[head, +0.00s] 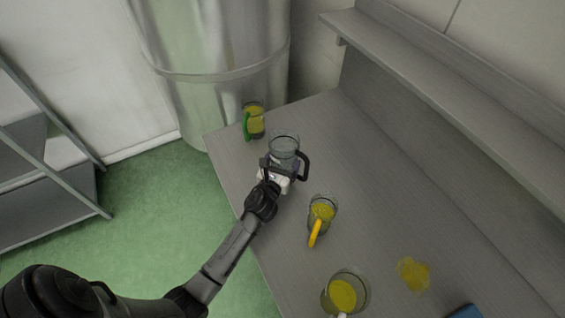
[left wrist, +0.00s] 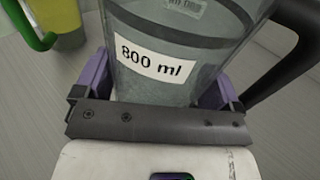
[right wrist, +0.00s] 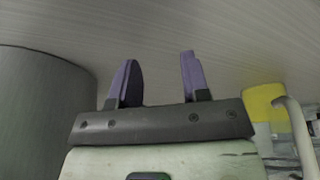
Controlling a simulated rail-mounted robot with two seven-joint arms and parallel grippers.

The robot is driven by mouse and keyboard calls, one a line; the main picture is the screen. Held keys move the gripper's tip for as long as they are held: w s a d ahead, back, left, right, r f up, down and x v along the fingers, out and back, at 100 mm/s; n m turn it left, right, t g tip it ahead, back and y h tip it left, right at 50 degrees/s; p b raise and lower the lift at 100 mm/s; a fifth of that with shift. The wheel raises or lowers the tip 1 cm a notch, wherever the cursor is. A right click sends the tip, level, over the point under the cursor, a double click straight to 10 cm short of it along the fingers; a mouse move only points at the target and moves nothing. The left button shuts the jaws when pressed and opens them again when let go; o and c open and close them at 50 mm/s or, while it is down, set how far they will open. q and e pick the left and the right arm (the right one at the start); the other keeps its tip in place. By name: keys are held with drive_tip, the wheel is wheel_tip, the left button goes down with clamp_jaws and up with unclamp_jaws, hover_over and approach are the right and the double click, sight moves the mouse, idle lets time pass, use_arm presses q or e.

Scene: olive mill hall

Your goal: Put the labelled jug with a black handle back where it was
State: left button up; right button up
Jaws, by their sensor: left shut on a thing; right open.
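The labelled jug (head: 284,147) is clear, empty-looking and has a black handle (head: 305,165). In the left wrist view the jug (left wrist: 180,80) carries a white "800 ml" label, with the black handle at the right. My left gripper (head: 276,170) is shut on it, with purple fingers on both sides of the body in the left wrist view (left wrist: 165,88). The jug is upright over the table's far left part; I cannot tell if its base touches. My right gripper (right wrist: 157,80) is open and empty in the right wrist view.
A green-handled jug (head: 254,121) with yellow liquid stands just behind. A yellow-handled jug (head: 322,214) and another jug (head: 345,293) stand nearer on the table (head: 400,215). A yellow spill (head: 413,274) and a blue thing (head: 465,312) lie at the right. A shelf (head: 440,95) runs along the back.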

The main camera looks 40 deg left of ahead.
use_arm(q)
drive_tip(key=shift+f, duration=0.2)
drive_tip(key=o, duration=1.1)
drive_tip(key=shift+r, duration=0.2)
drive_tip(key=shift+s, duration=0.25)
drive_tip(key=v, duration=1.1)
drive_tip(key=shift+s+d+p, duration=0.15)
drive_tip(key=shift+s+p, duration=0.1)
drive_tip(key=shift+p, duration=0.05)
